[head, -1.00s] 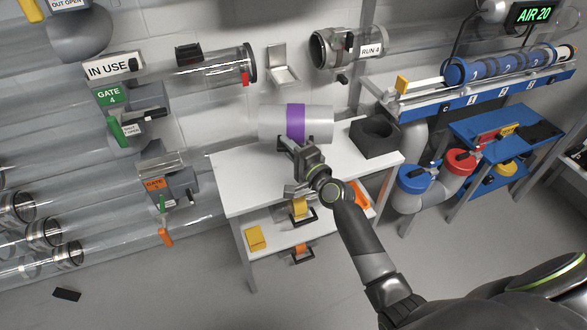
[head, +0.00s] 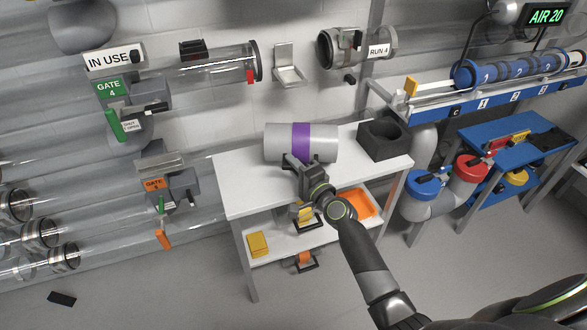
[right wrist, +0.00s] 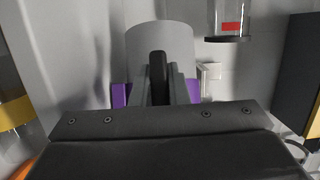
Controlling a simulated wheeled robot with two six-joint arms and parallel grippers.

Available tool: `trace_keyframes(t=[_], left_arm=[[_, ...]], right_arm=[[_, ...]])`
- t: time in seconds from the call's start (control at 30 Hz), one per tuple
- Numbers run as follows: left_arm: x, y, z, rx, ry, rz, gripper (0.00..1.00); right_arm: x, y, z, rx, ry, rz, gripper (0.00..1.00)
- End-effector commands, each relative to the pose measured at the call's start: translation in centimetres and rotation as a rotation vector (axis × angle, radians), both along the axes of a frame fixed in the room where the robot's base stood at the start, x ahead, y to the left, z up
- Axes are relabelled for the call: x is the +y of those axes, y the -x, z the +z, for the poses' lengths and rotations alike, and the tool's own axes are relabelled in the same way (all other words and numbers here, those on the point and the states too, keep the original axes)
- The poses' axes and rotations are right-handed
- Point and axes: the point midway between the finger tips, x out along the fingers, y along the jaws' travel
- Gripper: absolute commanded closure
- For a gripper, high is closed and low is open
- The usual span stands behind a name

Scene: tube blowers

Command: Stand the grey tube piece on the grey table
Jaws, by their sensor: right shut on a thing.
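The grey tube piece (head: 323,144) has a purple band around its middle and lies sideways, its length level, over the grey-white table (head: 240,184). My right gripper (head: 301,160) is shut on it at the purple band. The tube also fills the upper middle of the right wrist view (right wrist: 160,40), with the gripper fingers (right wrist: 160,80) against it. I cannot tell whether the tube touches the tabletop or hangs just above it. My left gripper is not in view.
A dark block with a hollow (head: 384,140) stands on the table's right end. The clear pipe end (head: 250,62), a wall bracket (head: 288,66) and the RUN 4 pipe (head: 340,46) are behind. A lower shelf holds a yellow block (head: 258,244) and an orange tray (head: 356,203). The tabletop's left part is clear.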

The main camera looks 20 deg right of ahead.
Motion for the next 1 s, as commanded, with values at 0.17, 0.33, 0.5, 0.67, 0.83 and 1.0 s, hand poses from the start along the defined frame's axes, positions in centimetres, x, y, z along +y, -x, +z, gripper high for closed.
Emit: trace_keyframes(t=[0.17, 0.33, 0.5, 0.67, 0.83, 1.0], left_arm=[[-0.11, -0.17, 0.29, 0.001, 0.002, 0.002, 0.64], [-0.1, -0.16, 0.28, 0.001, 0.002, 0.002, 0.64], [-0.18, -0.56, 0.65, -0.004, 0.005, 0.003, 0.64], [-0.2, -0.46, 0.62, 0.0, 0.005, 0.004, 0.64], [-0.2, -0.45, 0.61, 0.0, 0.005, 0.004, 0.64], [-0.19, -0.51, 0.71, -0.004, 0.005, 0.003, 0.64]], right_arm=[[0.01, -0.03, 0.0, -0.003, 0.0, -0.001, 1.0], [0.01, -0.03, 0.02, -0.003, 0.0, -0.001, 1.0], [0.01, 0.01, -0.33, 0.0, 0.0, 0.0, 0.84], [0.0, 0.0, -0.27, 0.0, 0.0, 0.0, 0.64], [0.0, 0.0, -0.27, 0.0, 0.0, 0.0, 0.64], [0.0, 0.0, -0.17, 0.0, 0.0, 0.0, 0.64]])
